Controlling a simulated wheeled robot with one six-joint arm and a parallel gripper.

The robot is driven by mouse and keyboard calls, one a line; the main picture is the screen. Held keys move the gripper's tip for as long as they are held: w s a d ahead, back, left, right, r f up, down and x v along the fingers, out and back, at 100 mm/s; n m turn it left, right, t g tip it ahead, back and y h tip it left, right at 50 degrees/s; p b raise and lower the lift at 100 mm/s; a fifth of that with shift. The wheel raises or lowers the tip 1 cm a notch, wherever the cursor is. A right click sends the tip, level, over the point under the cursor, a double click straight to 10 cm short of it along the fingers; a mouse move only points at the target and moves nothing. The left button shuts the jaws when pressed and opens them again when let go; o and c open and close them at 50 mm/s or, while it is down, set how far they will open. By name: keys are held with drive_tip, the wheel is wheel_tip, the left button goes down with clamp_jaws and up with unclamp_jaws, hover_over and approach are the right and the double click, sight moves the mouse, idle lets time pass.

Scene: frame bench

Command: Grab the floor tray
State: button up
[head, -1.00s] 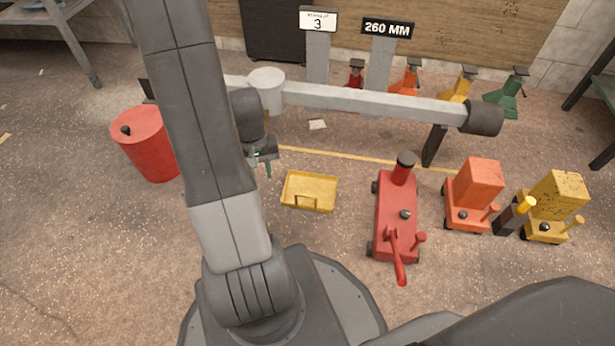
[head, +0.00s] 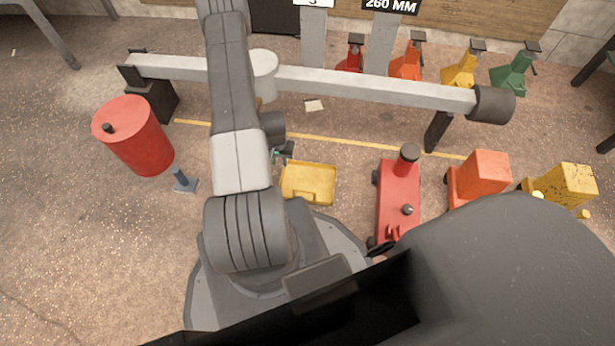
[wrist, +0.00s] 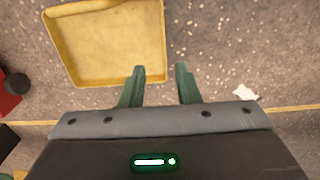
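The yellow floor tray (head: 308,184) lies flat on the floor in the head view, just right of my arm. In the wrist view the tray (wrist: 110,45) fills the upper left, with a raised rim. In the head view my gripper (head: 283,153) is partly hidden by my arm, at the tray's upper left corner. I cannot tell its height above the floor.
A red trolley jack (head: 398,195) stands right of the tray, with an orange machine (head: 482,180) beyond. A grey beam (head: 375,87) spans behind on dark supports. A red drum (head: 135,137) stands left. A white scrap (wrist: 245,92) lies on the floor.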

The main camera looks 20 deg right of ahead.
wheel_tip(320, 180, down, 9)
drive_tip(key=b, duration=0.3)
drive_tip(key=shift+f, duration=0.1)
drive_tip(key=f+b, duration=0.1)
drive_tip(key=f, duration=0.2)
drive_tip(key=f+b, duration=0.1)
drive_tip(key=f, duration=0.1)
drive_tip(key=shift+w+a+f+b, duration=0.1)
drive_tip(key=shift+w+a+b, duration=0.15)
drive_tip(key=shift+w+b, duration=0.1)
clamp_jaws()
